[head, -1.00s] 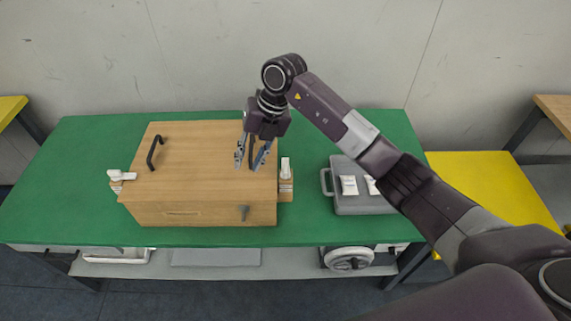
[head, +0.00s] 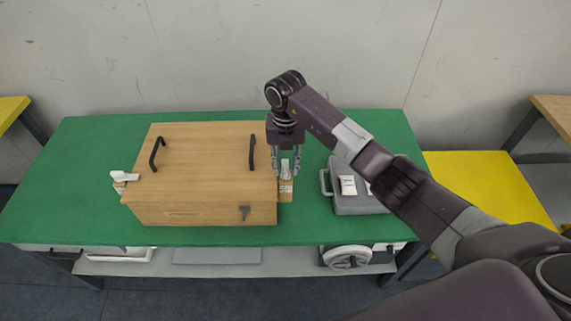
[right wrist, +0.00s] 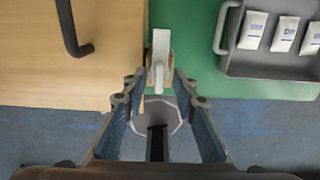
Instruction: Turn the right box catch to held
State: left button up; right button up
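A wooden box (head: 200,185) with two black handles stands on the green table. Its right catch (head: 285,174) is a white lever on a small wooden block at the box's right side. My right gripper (head: 285,166) is open above it, one finger on each side of the lever in the head view. In the right wrist view, the white lever (right wrist: 161,45) points lengthwise between the open fingertips (right wrist: 158,88); I cannot tell whether they touch it. The left catch (head: 124,176) is a white lever turned sideways at the box's left side. My left gripper is out of view.
A grey case (head: 345,203) with white packets stands right of the catch, close to my right arm. A black handle (head: 252,152) rises from the lid near the gripper. The green table (head: 80,205) is clear at the left.

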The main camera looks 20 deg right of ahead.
grip_shut()
dwell(0.4)
jog(key=n+b, duration=0.4)
jog(key=shift+w+f, duration=0.1)
jog(key=shift+f, duration=0.1)
jog(key=n+b, duration=0.3)
jog(key=shift+n, duration=0.4)
jog(key=n+b, duration=0.4)
jog(key=n, duration=0.1)
jog(key=shift+n, duration=0.3)
jog(key=shift+r+n+b, duration=0.2)
jog(key=shift+n+b, duration=1.2)
jog(key=shift+n, duration=0.8)
